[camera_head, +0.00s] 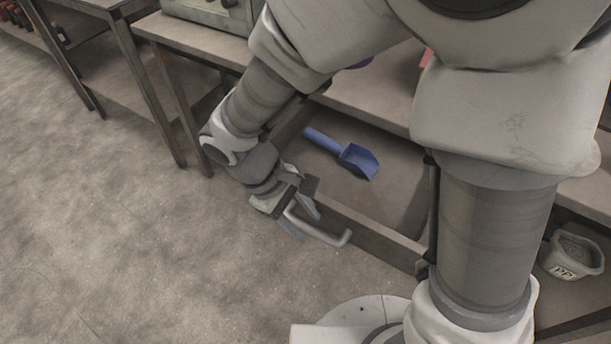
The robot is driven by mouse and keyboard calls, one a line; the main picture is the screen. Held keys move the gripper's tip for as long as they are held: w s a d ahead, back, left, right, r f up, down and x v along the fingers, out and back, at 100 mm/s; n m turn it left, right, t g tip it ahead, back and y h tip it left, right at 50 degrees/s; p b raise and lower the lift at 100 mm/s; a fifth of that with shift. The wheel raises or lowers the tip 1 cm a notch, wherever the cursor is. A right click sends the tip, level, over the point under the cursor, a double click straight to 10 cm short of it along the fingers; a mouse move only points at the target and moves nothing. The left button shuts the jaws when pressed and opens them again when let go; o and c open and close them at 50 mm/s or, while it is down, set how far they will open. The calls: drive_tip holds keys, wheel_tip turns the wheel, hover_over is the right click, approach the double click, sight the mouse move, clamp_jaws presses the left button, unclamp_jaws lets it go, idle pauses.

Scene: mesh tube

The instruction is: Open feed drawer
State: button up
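The feed drawer (385,240) is pulled out from under the bench, and its inside is visible. A blue scoop (352,158) lies on the drawer's floor. A pale bar handle (328,237) is on the drawer's front. My gripper (299,217) is at the left end of this handle, with one finger on the outer side and the other between the handle and the drawer front. I cannot tell whether the fingers press on the bar. My arm hides part of the drawer's back left.
A bench top (375,97) extends above the drawer. A grey container marked "PP" (572,255) stands on a low shelf at the right. Another table (95,60) is at the upper left. The concrete floor (110,220) at the left is clear.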

drive_tip(key=p+v, duration=0.6)
drive_tip(key=v, duration=1.1)
drive_tip(key=shift+r, duration=0.25)
drive_tip(key=s+d+r+m+t+y, duration=0.1)
drive_tip(key=d+r+m+t+y, duration=0.4)
drive_tip(key=d, duration=0.6)
drive_tip(key=s+d+r+m+t, duration=0.1)
drive_tip(key=d+r+m, duration=0.3)
drive_tip(key=d+m, duration=0.55)
wheel_tip(320, 180, up, 15)
drive_tip(key=d+n+p, duration=0.2)
drive_tip(key=p, duration=1.3)
drive_tip(key=shift+w+n+p, duration=0.15)
drive_tip(key=shift+n+p, duration=0.2)
